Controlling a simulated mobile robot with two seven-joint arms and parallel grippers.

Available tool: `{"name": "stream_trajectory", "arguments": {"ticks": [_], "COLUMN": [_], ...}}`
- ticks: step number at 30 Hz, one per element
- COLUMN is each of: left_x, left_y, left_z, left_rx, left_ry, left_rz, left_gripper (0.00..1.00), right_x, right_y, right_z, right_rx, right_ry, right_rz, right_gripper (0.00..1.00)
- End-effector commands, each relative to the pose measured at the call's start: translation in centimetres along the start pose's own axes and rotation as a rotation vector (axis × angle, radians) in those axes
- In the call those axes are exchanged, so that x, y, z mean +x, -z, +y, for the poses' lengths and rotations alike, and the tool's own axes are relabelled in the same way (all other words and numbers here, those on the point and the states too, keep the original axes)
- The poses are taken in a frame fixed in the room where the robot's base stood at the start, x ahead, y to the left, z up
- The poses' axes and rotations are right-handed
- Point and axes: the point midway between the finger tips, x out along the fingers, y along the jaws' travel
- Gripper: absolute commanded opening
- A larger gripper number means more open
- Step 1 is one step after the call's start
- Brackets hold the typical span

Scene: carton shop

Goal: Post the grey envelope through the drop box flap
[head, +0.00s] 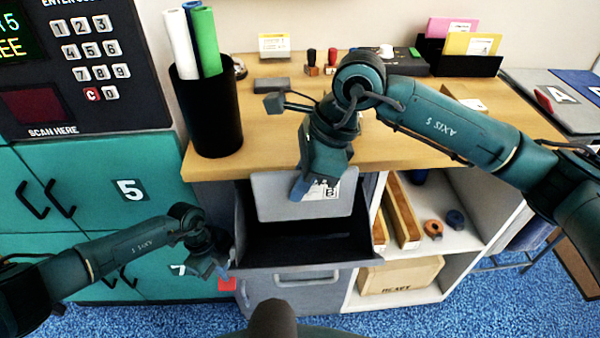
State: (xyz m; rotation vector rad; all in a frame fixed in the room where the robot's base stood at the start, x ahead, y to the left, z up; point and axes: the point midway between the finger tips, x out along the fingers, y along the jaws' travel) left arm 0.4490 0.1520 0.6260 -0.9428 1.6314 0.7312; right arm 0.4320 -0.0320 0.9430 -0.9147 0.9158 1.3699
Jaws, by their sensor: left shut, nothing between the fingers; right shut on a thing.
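The grey envelope (275,207) has a white printed label and hangs upright in my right gripper (305,187), which is shut on its upper part. Its lower edge is over the dark opening of the drop box (262,250), whose flap looks tilted open below the counter. I cannot tell whether the envelope touches the box. My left gripper (218,268) is shut and empty, at the left of the drop box, in front of the teal lockers.
The wooden counter (270,120) holds a black bin (208,115) of rolls, stamps and a black file holder (458,58). Open shelves (440,240) with a wooden crate (400,275) stand right of the drop box. Teal lockers (100,185) stand left.

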Motion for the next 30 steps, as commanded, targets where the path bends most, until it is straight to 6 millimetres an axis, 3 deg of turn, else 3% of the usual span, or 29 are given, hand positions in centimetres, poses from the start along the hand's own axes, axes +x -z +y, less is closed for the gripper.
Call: {"name": "stream_trajectory", "arguments": {"ticks": [15,25,26,30], "left_x": [0.1,0.1,0.1,0.1], "left_y": [0.0,0.0,0.0,0.0], "left_z": [0.1,0.1,0.1,0.1], "left_rx": [-0.001,-0.001,-0.001,-0.001], "left_ry": [-0.003,-0.003,-0.003,-0.003], "left_rz": [0.0,0.0,0.0,0.0], "left_gripper": [0.0,0.0,0.0,0.0], "right_x": [2.8,3.0,3.0,3.0], "right_y": [1.2,1.3,1.3,1.3], "right_z": [-0.2,-0.2,-0.2,-0.2], "right_rx": [0.001,0.0,0.0,0.0], "right_ry": [-0.001,0.0,0.0,0.0], "right_rz": [0.0,0.0,-0.001,0.0], "right_gripper": [0.0,0.0,0.14,0.25]}}
